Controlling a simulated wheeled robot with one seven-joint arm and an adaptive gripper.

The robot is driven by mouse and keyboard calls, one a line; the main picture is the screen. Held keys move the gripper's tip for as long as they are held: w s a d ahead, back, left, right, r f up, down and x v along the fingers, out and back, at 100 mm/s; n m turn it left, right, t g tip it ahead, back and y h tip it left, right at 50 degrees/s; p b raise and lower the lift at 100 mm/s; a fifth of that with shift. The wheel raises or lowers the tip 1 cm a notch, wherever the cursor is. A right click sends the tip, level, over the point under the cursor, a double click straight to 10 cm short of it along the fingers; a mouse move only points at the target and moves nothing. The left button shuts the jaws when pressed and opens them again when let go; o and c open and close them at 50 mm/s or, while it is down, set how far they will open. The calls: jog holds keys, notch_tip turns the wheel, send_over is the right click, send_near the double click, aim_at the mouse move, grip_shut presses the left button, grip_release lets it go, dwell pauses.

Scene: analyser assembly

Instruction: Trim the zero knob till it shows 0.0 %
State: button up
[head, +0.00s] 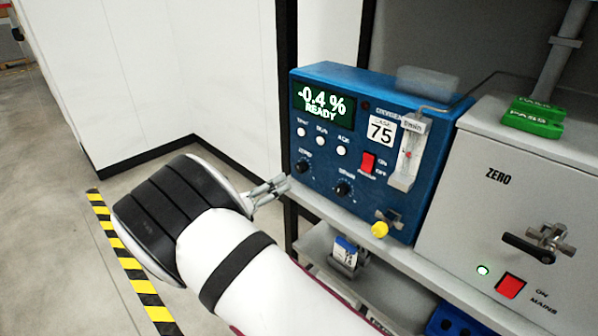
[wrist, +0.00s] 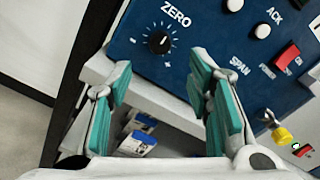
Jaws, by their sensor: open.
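The blue analyser (head: 330,130) stands on a shelf, and its green display (head: 322,103) reads -0.4 % and READY. The black zero knob (head: 303,167) is at the lower left of its front panel. In the wrist view the zero knob (wrist: 159,42) shows under the word ZERO, beyond and between my fingers. My gripper (head: 282,184) is open and empty, close to the panel's lower left, apart from the knob. In the wrist view my gripper (wrist: 160,95) shows two teal-padded fingers spread wide. The span knob (head: 343,189) sits to the right of the zero knob, partly hidden by a finger in the wrist view.
Several white buttons, a red switch (head: 368,163), a flow tube (head: 408,155) and a yellow-tipped fitting (head: 380,229) are on the panel. A grey ZERO box (head: 480,220) stands right. A black post (head: 287,60) is at the left. Small boxes (head: 345,252) sit below.

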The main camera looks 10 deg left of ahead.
aim_at(299, 171)
jog(key=x, duration=0.9)
jog(key=shift+w+d, duration=0.1)
grip_shut()
